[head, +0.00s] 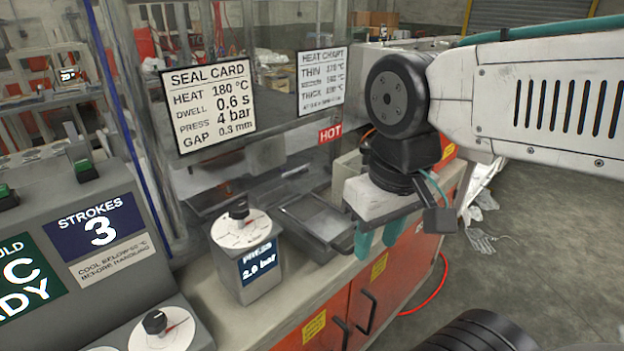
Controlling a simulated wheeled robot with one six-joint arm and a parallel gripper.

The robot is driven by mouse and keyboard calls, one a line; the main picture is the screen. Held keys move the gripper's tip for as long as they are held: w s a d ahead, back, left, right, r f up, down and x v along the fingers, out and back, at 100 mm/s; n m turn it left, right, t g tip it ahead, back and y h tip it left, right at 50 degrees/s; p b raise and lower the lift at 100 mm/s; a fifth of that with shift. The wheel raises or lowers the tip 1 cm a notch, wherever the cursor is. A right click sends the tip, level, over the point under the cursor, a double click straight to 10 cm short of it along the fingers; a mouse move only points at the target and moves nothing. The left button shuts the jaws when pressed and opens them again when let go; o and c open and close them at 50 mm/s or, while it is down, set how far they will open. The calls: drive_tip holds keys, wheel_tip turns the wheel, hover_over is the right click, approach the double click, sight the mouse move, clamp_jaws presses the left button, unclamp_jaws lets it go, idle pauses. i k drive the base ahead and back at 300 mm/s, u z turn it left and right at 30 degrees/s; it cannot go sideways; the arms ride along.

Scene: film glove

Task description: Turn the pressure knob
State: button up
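The pressure knob (239,208) is a small black knob on a white round dial on top of a grey box. The box's blue display (258,262) reads about 2.0 bar; its upper line is hard to read. The seal card (207,105) behind it lists heat 180 °C, dwell 0.6 s, press 4 bar and gap 0.3 mm. My gripper (378,240) is to the right of the knob, clear of it, pointing down over the bench's front edge. Its two teal fingers are apart with nothing seen between them.
A grey metal tray (318,219) lies between the pressure box and my gripper. A second black knob (155,322) with a red pointer is at the lower left. A clear guard with a red HOT label (330,133) stands behind. Orange cabinet doors (378,290) are below.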

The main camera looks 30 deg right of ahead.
sight(238, 211)
drive_tip(key=z, duration=0.45)
drive_tip(key=k, duration=1.4)
drive_tip(key=u, duration=1.35)
drive_tip(key=i, duration=0.5)
drive_tip(key=u, duration=0.05)
